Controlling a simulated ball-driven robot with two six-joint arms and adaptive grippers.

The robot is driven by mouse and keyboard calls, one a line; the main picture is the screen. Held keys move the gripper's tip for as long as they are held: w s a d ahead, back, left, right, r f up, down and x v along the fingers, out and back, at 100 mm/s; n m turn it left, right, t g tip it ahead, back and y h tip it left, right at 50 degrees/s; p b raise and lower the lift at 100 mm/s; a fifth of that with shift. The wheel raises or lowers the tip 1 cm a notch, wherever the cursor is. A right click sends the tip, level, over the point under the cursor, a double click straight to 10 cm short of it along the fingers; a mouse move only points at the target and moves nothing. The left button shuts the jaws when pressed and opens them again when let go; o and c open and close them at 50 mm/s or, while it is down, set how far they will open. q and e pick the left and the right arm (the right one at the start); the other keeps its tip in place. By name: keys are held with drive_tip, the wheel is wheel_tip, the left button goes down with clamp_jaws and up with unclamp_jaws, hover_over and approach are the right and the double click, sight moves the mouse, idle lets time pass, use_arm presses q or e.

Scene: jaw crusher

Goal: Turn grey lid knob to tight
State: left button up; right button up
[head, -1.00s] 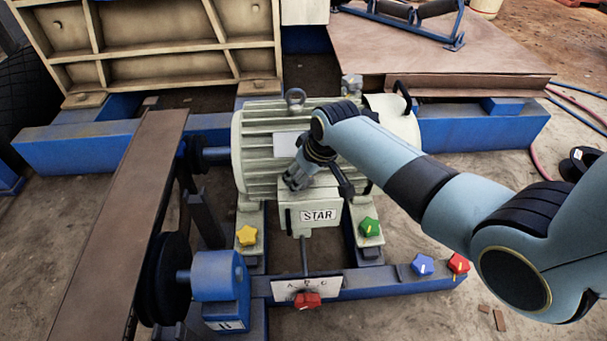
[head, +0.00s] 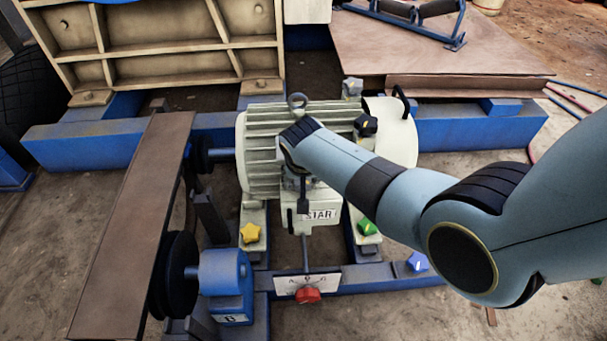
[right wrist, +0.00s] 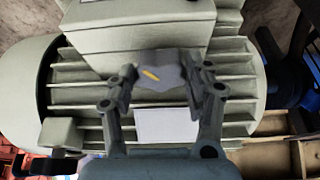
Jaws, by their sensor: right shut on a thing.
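The grey lid knob (right wrist: 158,72) has a short yellow mark, which lies slanted in the right wrist view. It sits at the edge of the pale terminal box (right wrist: 135,28) on the motor. My right gripper (right wrist: 160,78) has one finger on each side of the knob and is shut on it. In the head view my right gripper (head: 295,182) is mostly hidden by my own wrist above the box marked STAR (head: 319,214), and the knob is hidden there. My left gripper is not in view.
Other knobs stand nearby: yellow (head: 250,233), green (head: 367,226), blue (head: 417,262), red (head: 307,295) and black (head: 365,125). Another grey knob (head: 352,86) is behind the motor (head: 262,155). A lifting eye (head: 298,101) sticks up from the motor. A belt guard (head: 135,215) runs at left.

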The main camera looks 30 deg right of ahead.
drive_tip(key=shift+w+a+m+h, duration=0.1)
drive_tip(key=shift+m+h, duration=0.2)
drive_tip(key=shift+m, duration=0.7)
drive_tip(key=shift+f+m+g+h+b, duration=0.1)
drive_tip(key=shift+m+g+h+b, duration=0.3)
drive_tip(key=shift+m, duration=0.5)
drive_tip(key=m+g+b, duration=0.1)
drive_tip(key=m, duration=0.1)
drive_tip(key=m+g+b, duration=0.1)
drive_tip(key=m, duration=0.2)
drive_tip(key=shift+w+a+f+h, duration=0.1)
drive_tip(key=shift+w+a+h, duration=0.05)
drive_tip(key=shift+h, duration=0.15)
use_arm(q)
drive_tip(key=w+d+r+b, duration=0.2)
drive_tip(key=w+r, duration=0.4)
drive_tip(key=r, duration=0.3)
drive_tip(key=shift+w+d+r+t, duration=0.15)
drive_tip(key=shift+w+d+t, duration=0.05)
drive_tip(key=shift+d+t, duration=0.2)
use_arm(e)
drive_tip(key=shift+w+m+g, duration=0.15)
drive_tip(key=shift+m+g, duration=0.45)
drive_tip(key=shift+m, duration=1.4)
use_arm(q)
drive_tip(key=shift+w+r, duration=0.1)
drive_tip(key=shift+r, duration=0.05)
use_arm(e)
drive_tip(key=o, duration=1.2)
